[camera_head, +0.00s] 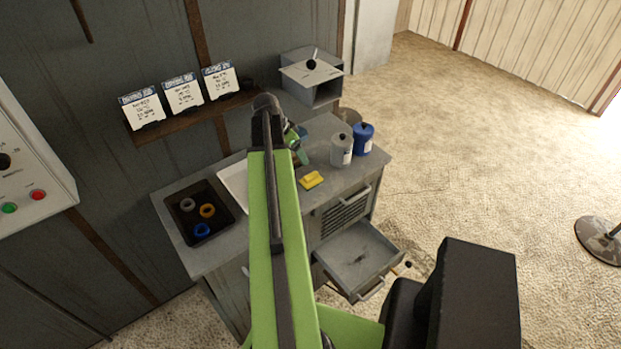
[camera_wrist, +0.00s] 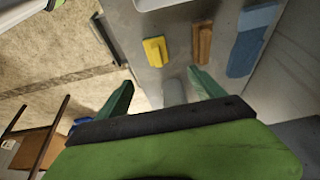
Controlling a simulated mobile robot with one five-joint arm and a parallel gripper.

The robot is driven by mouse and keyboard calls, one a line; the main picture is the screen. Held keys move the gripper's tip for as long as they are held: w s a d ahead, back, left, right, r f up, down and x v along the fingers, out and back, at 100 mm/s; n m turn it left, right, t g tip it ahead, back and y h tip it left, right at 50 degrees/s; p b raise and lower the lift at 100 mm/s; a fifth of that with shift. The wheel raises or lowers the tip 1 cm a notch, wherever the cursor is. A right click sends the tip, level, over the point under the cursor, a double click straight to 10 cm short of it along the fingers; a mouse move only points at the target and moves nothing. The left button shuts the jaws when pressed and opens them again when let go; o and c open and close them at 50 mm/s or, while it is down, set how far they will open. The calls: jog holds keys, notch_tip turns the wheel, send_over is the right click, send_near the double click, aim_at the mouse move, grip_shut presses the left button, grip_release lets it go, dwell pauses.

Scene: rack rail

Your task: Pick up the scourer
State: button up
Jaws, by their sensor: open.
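A small yellow block (camera_head: 311,180), which looks like the scourer, lies on the grey worktop (camera_head: 345,185) near its front edge. The wrist view also shows this yellow block (camera_wrist: 155,50), with a raised narrower part on top. My gripper (camera_wrist: 160,82) is open, and its two green fingers are apart. The yellow block appears beyond the fingertips and not between them. In the head view my gripper (camera_head: 298,143) is over the back part of the worktop, partly hidden by my green arm.
A brown block (camera_wrist: 202,42) and a blue flat piece (camera_wrist: 250,40) lie beside the yellow block. A grey bottle (camera_head: 341,151) and a blue bottle (camera_head: 363,140) stand right. A black tray (camera_head: 187,223) holds rings. A drawer (camera_head: 357,262) hangs open below.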

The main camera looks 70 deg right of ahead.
aim_at(311, 175)
jog(key=b+x, duration=1.1)
jog(key=x, duration=0.1)
jog(key=shift+s+a, duration=0.1)
jog(key=shift+s+d+f+b, duration=0.1)
jog(key=shift+d+f+b, duration=0.1)
jog(key=shift+f+b, duration=0.1)
jog(key=b+x, duration=0.5)
jog(key=shift+a+f, duration=0.2)
jog(key=shift+a, duration=0.05)
jog(key=shift+r, duration=0.25)
jog(key=c, duration=1.6)
jog(key=shift+r+p, duration=0.5)
jog(key=shift+p, duration=0.15)
notch_tip(311, 175, up, 4)
jog(key=p, duration=0.4)
jog(key=s+d+r+p, duration=0.2)
jog(key=s+r+p, duration=0.4)
jog(key=s, duration=0.5)
jog(key=shift+s+d, duration=0.15)
jog(key=shift+s, duration=0.1)
